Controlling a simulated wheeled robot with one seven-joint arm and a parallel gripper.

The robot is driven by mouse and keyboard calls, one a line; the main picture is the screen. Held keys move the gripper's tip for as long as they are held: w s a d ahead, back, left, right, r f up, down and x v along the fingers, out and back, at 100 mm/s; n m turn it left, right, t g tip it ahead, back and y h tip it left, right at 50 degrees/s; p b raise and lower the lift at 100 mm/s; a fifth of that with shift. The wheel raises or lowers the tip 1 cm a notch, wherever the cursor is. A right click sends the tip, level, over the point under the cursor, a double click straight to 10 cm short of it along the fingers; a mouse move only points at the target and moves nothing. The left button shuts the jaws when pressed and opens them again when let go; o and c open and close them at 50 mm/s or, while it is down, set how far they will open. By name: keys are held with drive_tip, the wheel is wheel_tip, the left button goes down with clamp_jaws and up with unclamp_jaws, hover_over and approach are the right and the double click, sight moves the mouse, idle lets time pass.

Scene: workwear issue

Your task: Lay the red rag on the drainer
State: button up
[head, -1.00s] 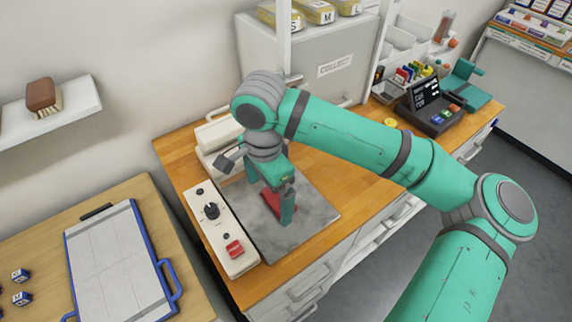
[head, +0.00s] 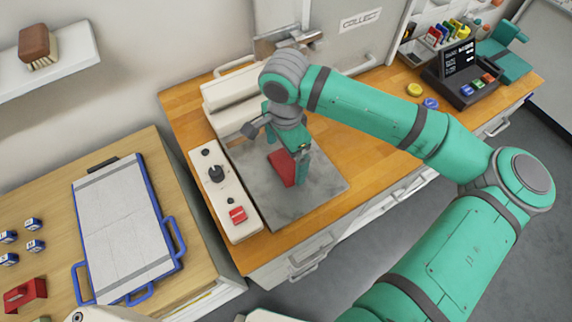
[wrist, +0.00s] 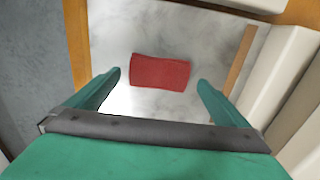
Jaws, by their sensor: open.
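The red rag (head: 281,168) lies flat on a grey metal plate (head: 318,194) set in the wooden counter. It also shows in the wrist view as a small red rectangle (wrist: 160,72). My gripper (head: 290,163) is over the rag, pointing down. In the wrist view my gripper (wrist: 160,80) is open, with the rag in the gap between its fingers and not touching either. A blue-framed rack with handles and a pale gridded top (head: 118,225), apparently the drainer, lies on the left table. Its top is bare.
A white control panel (head: 222,190) with a knob and red switch borders the plate on the left. A white machine part (head: 232,105) stands behind. Blue-and-white cubes (head: 34,246) and a red object (head: 25,294) lie left of the rack. A gap separates the two tables.

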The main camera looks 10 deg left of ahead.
sight(286, 165)
drive_tip(key=shift+d+f, duration=0.1)
drive_tip(key=shift+f, duration=1.5)
drive_tip(key=c, duration=1.1)
